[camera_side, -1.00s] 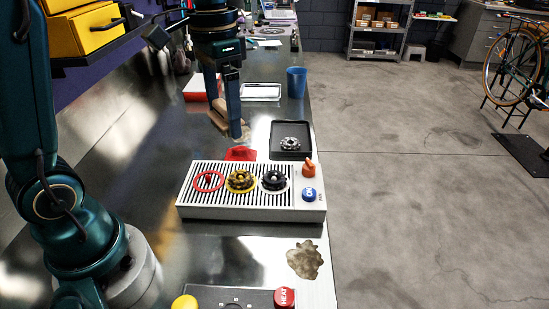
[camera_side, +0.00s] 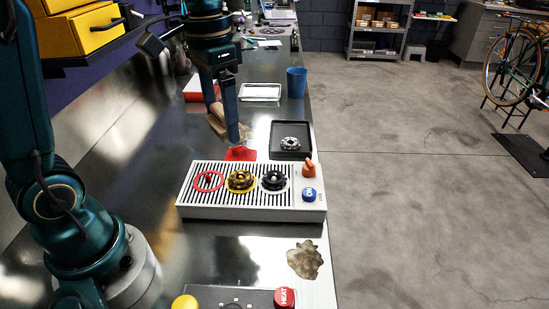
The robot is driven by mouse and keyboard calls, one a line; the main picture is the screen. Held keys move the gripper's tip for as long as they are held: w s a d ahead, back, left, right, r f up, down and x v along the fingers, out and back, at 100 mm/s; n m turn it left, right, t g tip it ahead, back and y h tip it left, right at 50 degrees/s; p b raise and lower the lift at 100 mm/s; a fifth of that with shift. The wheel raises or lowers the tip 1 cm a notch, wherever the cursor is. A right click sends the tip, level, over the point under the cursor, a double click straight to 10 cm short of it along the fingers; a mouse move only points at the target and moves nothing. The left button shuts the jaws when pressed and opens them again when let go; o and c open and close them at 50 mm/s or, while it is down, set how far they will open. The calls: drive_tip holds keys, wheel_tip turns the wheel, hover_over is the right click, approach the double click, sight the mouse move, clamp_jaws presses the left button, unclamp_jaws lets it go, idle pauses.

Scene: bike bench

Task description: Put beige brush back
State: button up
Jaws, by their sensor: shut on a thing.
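My gripper (camera_side: 226,132) points down over the bench, behind the slotted white box. It is shut on the beige brush (camera_side: 215,117), which shows between and to the left of the fingers. The fingers hide part of the brush. A red patch (camera_side: 241,154) lies on the bench just below and in front of the fingertips. I cannot tell whether the brush touches the bench.
The slotted white box (camera_side: 190,211) holds several round parts, an orange knob (camera_side: 309,168) and a blue button (camera_side: 309,195). A black tray (camera_side: 279,129) with a sprocket (camera_side: 290,143), a white tray (camera_side: 260,99) and a blue cup (camera_side: 296,81) stand nearby. A brown stain (camera_side: 305,260) lies in front.

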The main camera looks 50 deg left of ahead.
drive_tip(key=d+f+m, duration=0.1)
drive_tip(key=m, duration=0.1)
drive_tip(key=s+d+f+m, duration=0.1)
drive_tip(key=f+m, duration=0.1)
drive_tip(key=m, duration=0.1)
drive_tip(key=d+f+m, duration=0.2)
drive_tip(key=shift+s+d+f, duration=0.1)
drive_tip(key=shift+s+f, duration=0.05)
drive_tip(key=shift+s, duration=0.2)
hover_over(277, 259)
wheel_tip(277, 259, down, 7)
drive_tip(key=shift+f, duration=2)
drive_tip(key=shift+f, duration=0.15)
drive_tip(key=o, duration=1.3)
